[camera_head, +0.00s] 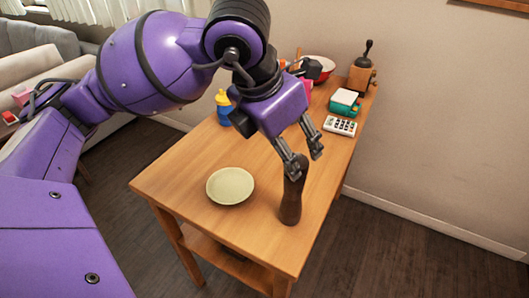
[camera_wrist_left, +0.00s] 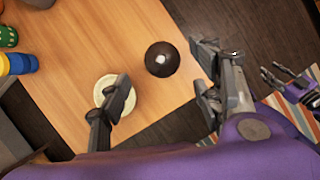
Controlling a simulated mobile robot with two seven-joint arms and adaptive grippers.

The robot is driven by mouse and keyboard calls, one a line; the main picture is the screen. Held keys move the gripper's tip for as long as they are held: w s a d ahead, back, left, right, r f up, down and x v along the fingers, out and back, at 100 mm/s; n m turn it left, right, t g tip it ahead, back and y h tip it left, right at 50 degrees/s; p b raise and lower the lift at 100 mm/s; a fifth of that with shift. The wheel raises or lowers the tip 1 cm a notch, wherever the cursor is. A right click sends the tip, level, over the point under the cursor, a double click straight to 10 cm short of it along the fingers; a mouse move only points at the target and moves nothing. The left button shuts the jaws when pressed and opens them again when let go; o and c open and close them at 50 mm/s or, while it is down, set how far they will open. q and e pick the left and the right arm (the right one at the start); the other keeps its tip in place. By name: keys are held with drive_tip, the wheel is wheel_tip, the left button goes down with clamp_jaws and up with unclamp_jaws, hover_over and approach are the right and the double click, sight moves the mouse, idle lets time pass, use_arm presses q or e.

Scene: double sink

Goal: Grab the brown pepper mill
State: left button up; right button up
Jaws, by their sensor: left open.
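The brown pepper mill (camera_head: 291,203) stands upright near the front right of the wooden table. In the left wrist view its round dark top (camera_wrist_left: 163,59) shows from above. My left gripper (camera_head: 303,160) is open and points down at the mill's upper part. Its fingers hide part of the mill's top in the head view. In the left wrist view the mill's top lies between the two spread fingers of my left gripper (camera_wrist_left: 160,78), with no clear contact. My right gripper (camera_wrist_left: 278,78) shows small at the right of the left wrist view, away from the mill; its opening is unclear.
A pale plate (camera_head: 230,186) lies left of the mill on the table (camera_head: 190,160). A yellow and blue bottle (camera_head: 224,110), a white calculator-like pad (camera_head: 340,126), a teal box (camera_head: 344,104), a grinder (camera_head: 361,76) and a red-rimmed bowl (camera_head: 320,68) stand farther back. A wall borders the right.

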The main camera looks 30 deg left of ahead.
sight(292, 197)
use_arm(q)
drive_tip(key=shift+w+d+f, duration=0.2)
drive_tip(key=shift+w+f, duration=0.7)
drive_tip(key=shift+w, duration=0.1)
drive_tip(key=shift+s+d+f, duration=0.1)
drive_tip(key=shift+s+f, duration=0.2)
drive_tip(key=shift+f, duration=0.35)
drive_tip(key=shift+s+d+f, duration=0.1)
drive_tip(key=shift+s+f, duration=0.15)
drive_tip(key=shift+f, duration=0.35)
drive_tip(key=x, duration=0.2)
drive_tip(key=shift+w+f, duration=0.25)
drive_tip(key=shift+w, duration=0.05)
drive_tip(key=shift+w+d+f, duration=0.1)
drive_tip(key=shift+f, duration=0.1)
drive_tip(key=shift+c, duration=0.3)
drive_tip(key=c, duration=1.4)
clamp_jaws()
use_arm(e)
drive_tip(key=shift+w+r, duration=0.3)
drive_tip(key=shift+w, duration=0.4)
